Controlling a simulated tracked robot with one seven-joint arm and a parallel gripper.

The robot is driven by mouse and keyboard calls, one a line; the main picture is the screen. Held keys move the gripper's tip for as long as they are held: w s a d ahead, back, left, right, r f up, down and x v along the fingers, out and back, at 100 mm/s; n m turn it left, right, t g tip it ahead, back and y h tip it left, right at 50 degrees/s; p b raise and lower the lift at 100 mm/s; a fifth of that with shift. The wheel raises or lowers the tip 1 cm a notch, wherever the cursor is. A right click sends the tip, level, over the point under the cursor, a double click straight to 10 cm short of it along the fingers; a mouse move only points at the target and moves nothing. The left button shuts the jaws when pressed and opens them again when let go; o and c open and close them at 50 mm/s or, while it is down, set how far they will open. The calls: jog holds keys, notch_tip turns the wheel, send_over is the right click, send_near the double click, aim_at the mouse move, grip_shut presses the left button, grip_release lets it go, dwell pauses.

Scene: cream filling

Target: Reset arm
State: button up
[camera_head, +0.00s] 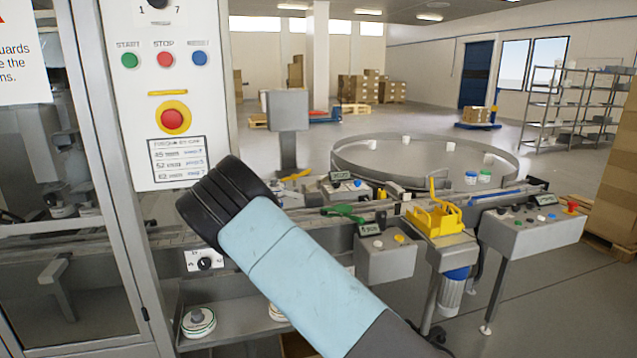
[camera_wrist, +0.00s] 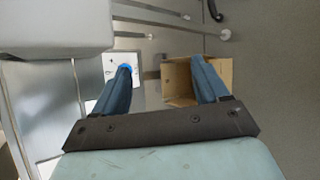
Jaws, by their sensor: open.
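My gripper (camera_wrist: 161,68) shows in the wrist view with its two blue fingers spread apart and nothing held between them. An open cardboard box (camera_wrist: 173,88) lies beyond the fingers, partly covered by the right one. In the head view my light blue arm reaches up from the bottom toward the left, its black joint in front of the machine. The fingers cannot be made out there. A control panel (camera_head: 182,95) with green, red and blue buttons and a red emergency stop (camera_head: 173,120) stands above and left of that joint.
A conveyor line (camera_head: 300,222) runs behind my arm. A yellow fixture (camera_head: 435,218), a grey control box (camera_head: 388,258) and another button box (camera_head: 533,228) stand to the right. A round table (camera_head: 425,141) with several small cups is behind. The floor at lower right is open.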

jog(key=s+d+r+m+g+y, duration=0.15)
jog(key=s+r+m, duration=0.3)
jog(key=r, duration=0.45)
jog(key=s+d+r+m+g+y, duration=0.1)
jog(key=s+r+m+g+y, duration=0.3)
jog(key=r, duration=0.6)
jog(key=s+d+r+m+t, duration=0.1)
jog(key=s+r+m, duration=0.1)
jog(key=r+m, duration=0.5)
jog(key=s+d+r+m, duration=0.2)
jog(key=s+d+r, duration=0.1)
jog(key=s+r, duration=0.5)
jog(key=s+d+r+m+h, duration=0.1)
jog(key=s+d+r+m, duration=0.1)
jog(key=s+r, duration=0.7)
jog(key=s+d, duration=0.1)
jog(key=s, duration=0.2)
jog(key=shift+s, duration=0.3)
jog(key=shift+d+h, duration=0.1)
jog(key=shift+h, duration=0.15)
